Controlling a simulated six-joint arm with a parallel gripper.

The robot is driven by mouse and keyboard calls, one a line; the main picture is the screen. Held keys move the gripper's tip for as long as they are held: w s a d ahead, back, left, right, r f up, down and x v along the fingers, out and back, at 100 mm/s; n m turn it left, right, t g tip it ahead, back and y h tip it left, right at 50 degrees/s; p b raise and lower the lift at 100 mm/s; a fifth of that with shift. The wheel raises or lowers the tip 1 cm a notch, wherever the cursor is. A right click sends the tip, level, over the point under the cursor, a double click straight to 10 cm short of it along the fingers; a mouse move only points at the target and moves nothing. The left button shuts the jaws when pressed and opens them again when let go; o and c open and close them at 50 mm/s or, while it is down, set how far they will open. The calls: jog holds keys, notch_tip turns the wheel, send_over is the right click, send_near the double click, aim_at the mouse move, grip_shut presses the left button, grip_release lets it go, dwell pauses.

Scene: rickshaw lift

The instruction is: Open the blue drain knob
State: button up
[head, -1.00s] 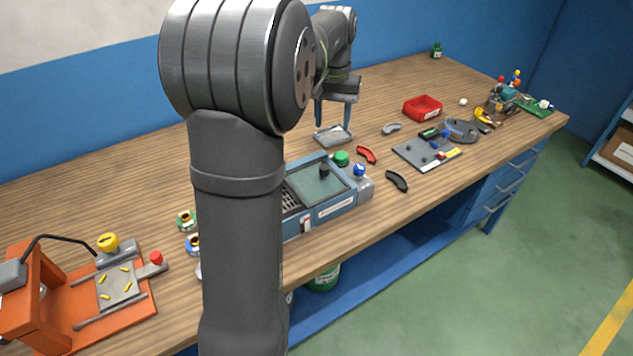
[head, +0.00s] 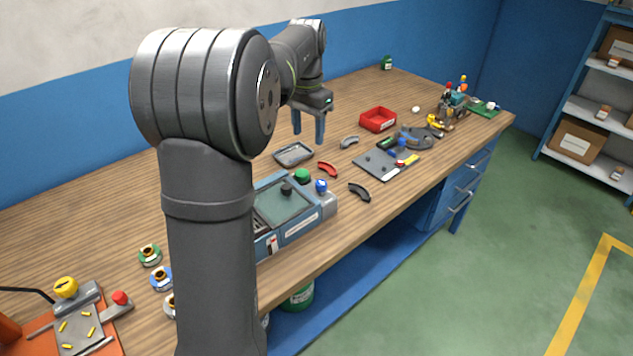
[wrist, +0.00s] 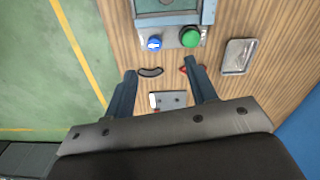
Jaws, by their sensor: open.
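The blue drain knob (head: 321,186) sits on the right end of the blue-grey machine (head: 300,225), beside a green knob (head: 302,175). In the wrist view the blue knob (wrist: 154,43) has a white mark on top and stands left of the green knob (wrist: 190,37). My gripper (head: 308,138) is open and empty, pointing down above the table behind and to the right of the machine. In the wrist view its two fingers (wrist: 161,77) are spread, with both knobs beyond the fingertips. Neither finger touches a knob.
A metal tray (head: 294,154), a red curved handle (head: 327,170) and a black curved handle (head: 359,193) lie near the machine. A grey plate (head: 385,165) and a red bin (head: 378,119) stand further right. Bare wood lies left of the tray.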

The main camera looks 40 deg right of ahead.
aim_at(321, 182)
jog(key=d+f+m, duration=0.1)
jog(key=f, duration=0.4)
jog(key=s+d+f+m, duration=0.1)
jog(key=f+m, duration=0.1)
jog(key=f, duration=0.4)
jog(key=d+f+m, duration=0.1)
jog(key=f+m, duration=0.1)
jog(key=f, duration=0.3)
jog(key=shift+s+f, duration=0.25)
jog(key=shift+f, duration=0.05)
jog(key=shift+c, duration=0.4)
jog(key=c, duration=0.9)
